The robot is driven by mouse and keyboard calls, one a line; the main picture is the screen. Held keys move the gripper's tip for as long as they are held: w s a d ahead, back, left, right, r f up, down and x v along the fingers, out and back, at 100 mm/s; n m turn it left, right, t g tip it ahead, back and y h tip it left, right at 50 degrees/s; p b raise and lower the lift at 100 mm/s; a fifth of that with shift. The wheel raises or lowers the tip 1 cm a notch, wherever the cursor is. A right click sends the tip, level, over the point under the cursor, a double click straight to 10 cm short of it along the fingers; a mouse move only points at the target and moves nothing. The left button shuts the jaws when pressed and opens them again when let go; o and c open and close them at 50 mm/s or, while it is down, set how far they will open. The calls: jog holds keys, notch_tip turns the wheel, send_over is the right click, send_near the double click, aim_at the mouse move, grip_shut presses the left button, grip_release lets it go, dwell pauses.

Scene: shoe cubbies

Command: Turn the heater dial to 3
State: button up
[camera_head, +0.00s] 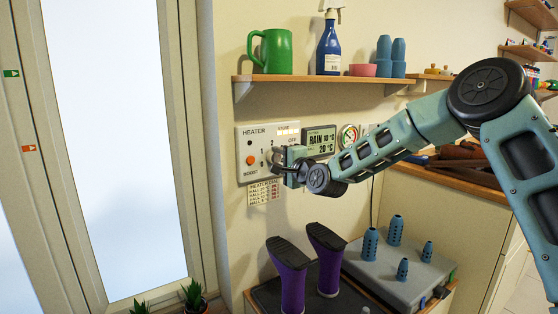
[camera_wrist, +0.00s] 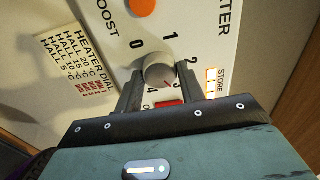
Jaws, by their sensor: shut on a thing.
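The heater panel (camera_head: 245,140) is a white plate on the wall, with an orange boost button (camera_head: 250,160). In the wrist view, the round grey dial (camera_wrist: 158,70) sits among the numbers 0, 1, 2 and 4. The 3 is not clearly readable, and I cannot tell where the dial's pointer stands. My gripper (camera_wrist: 159,88) has one finger on each side of the dial and is shut on it. In the head view, my gripper (camera_head: 281,162) reaches the panel from the right and covers the dial's lower area.
A heater dial card (camera_wrist: 72,62) listing halls, temperatures and red numbers hangs below the panel. A weather display (camera_head: 320,140) and a round gauge (camera_head: 349,136) are to the right. A shelf (camera_head: 320,79) with a green mug is above. Purple boots (camera_head: 290,280) stand below.

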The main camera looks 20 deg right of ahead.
jog(key=shift+f, duration=0.1)
jog(key=o, duration=1)
jog(key=shift+c, duration=0.2)
jog(key=v, duration=1.7)
jog(key=shift+s, duration=0.2)
